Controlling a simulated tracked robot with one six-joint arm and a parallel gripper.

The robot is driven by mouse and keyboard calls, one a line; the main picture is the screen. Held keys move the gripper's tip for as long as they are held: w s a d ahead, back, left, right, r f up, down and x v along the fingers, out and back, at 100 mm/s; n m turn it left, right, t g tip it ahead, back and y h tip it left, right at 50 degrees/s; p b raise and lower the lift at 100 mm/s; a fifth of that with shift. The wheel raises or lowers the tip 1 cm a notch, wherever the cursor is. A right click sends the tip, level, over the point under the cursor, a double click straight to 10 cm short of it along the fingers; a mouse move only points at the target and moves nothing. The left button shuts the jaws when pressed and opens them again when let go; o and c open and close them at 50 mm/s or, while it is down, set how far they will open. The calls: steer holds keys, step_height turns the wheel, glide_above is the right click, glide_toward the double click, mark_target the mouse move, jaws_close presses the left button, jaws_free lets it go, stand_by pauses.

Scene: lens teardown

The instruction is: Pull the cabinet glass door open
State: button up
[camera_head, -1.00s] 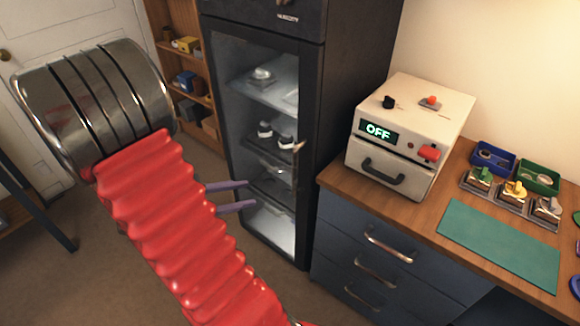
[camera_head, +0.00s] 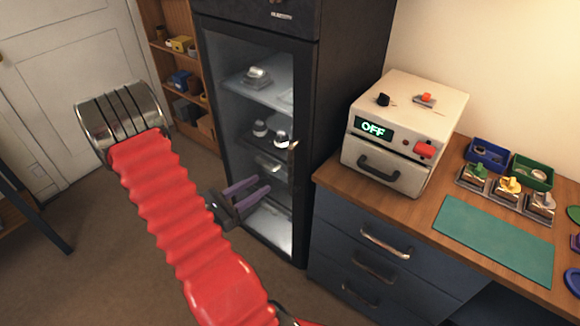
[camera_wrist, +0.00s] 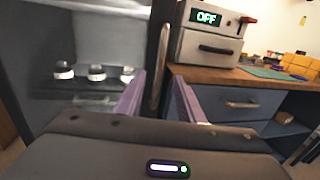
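The dark cabinet's glass door (camera_head: 233,110) appears shut, with lit shelves behind it. Its upright handle (camera_head: 293,160) is on the door's right side; it also shows as a long metal bar in the wrist view (camera_wrist: 157,68). My gripper (camera_head: 263,185) is in front of the lower part of the door, with its two purple fingers spread apart. In the wrist view, my gripper (camera_wrist: 159,80) is open and the handle appears between the fingertips. Neither finger visibly presses on it. How far the tips are from the handle in depth I cannot tell.
Right of the cabinet stands a wooden-topped counter (camera_head: 345,184) with blue drawers. A cream box oven (camera_head: 405,115) reading OFF, small bins and a green mat (camera_head: 495,240) are on it. A wooden shelf (camera_head: 168,75) stands left. The floor before the cabinet is clear.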

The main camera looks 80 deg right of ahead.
mark_target(291, 166)
steer(key=shift+s+d, duration=0.1)
steer(key=shift+x, duration=6.8)
steer(key=shift+c, duration=0.7)
jaws_close()
